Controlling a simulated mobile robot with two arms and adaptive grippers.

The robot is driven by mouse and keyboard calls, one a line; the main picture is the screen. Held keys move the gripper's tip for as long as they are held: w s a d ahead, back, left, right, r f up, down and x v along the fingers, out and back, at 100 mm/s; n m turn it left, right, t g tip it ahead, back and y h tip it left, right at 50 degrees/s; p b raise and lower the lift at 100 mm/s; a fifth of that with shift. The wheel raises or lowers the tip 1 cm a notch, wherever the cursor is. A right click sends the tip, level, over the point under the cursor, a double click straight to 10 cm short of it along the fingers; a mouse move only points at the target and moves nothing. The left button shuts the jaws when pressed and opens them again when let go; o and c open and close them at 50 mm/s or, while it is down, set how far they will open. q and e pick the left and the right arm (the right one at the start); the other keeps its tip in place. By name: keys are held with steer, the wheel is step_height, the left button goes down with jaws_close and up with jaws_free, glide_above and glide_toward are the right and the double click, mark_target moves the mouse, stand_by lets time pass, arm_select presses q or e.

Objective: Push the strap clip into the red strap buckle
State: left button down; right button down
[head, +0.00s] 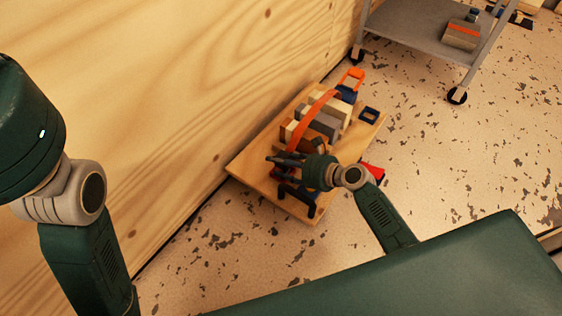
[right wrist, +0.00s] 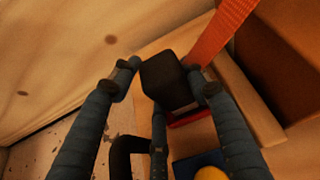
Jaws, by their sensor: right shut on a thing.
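My right gripper (head: 274,171) is over the near end of a wooden board on the floor. In the right wrist view its fingers (right wrist: 165,80) are closed around a black block, which looks like the strap clip (right wrist: 163,78). The orange strap (right wrist: 222,35) runs down to the clip from the upper right; in the head view the strap (head: 316,108) arches over the load. A red part, likely the strap buckle (right wrist: 190,118), shows just below the clip, partly hidden by it. I cannot tell whether the two touch. My left gripper is out of view.
The wooden board (head: 242,168) carries several blocks (head: 322,122) and stands by a plywood wall (head: 190,80). A black handle (right wrist: 122,150) and a blue part with a yellow knob (right wrist: 210,173) are close below the fingers. A grey trolley (head: 420,30) stands at the back right.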

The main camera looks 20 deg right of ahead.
steer(key=shift+f, duration=0.1)
stand_by(0.5)
steer(key=c, duration=0.8)
jaws_free()
